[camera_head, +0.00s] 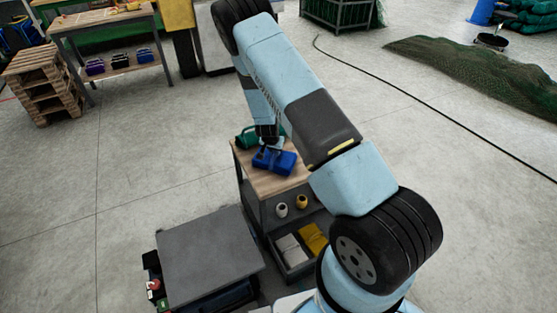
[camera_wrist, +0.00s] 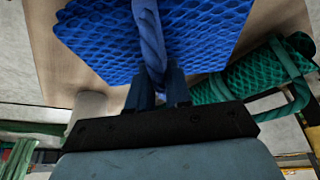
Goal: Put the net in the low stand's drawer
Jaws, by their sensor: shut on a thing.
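A blue net bundle (camera_head: 280,163) is at the wooden top of a grey shelved workstand; it also shows in the wrist view (camera_wrist: 205,35). My gripper (camera_head: 268,148) is over it, fingers pointing down. In the wrist view my gripper (camera_wrist: 158,88) is shut on the bundle's blue rope handle. I cannot tell whether the bundle still touches the wood. A green rolled net (camera_head: 246,138) with a rope handle lies beside it, and also shows in the wrist view (camera_wrist: 255,75). A low stand (camera_head: 208,250) with a flat grey top is at front left; I cannot make out its drawer's state.
The workstand (camera_head: 256,186) holds two small spools (camera_head: 291,205) and folded white and yellow items below. Dark bins (camera_head: 153,285) with small red and green things sit left of the low stand. My arm hides the workstand's right side.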

